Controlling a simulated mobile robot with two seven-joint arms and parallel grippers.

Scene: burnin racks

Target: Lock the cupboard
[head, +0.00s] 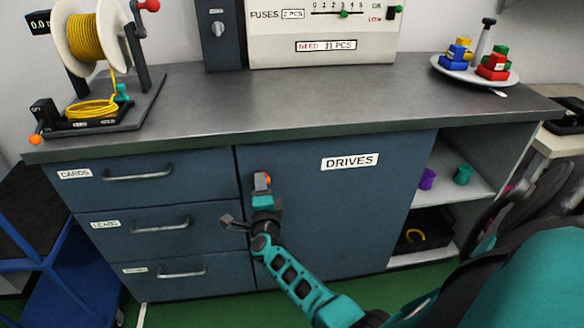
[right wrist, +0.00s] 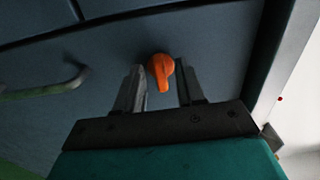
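The cupboard door (head: 330,225), labelled DRIVES, is closed and flush in the blue bench front. An orange turn knob (right wrist: 160,72) is at the door's upper left, with its handle hanging down in the right wrist view; a bit of the knob (head: 267,179) shows in the head view. My right gripper (head: 263,190) is at the knob. In the right wrist view its two fingers (right wrist: 160,82) are open, one on each side of the knob, with a visible gap on both sides. How deep the knob sits between them is hard to tell. My left gripper is not in view.
Drawers with bar handles (head: 160,226) lie left of the door. Open shelves (head: 440,185) are to its right. The worktop (head: 270,105) overhangs the door and carries a wire spool stand (head: 105,105) and a plate of colored blocks (head: 470,76). A blue cart (head: 60,260) stands at left.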

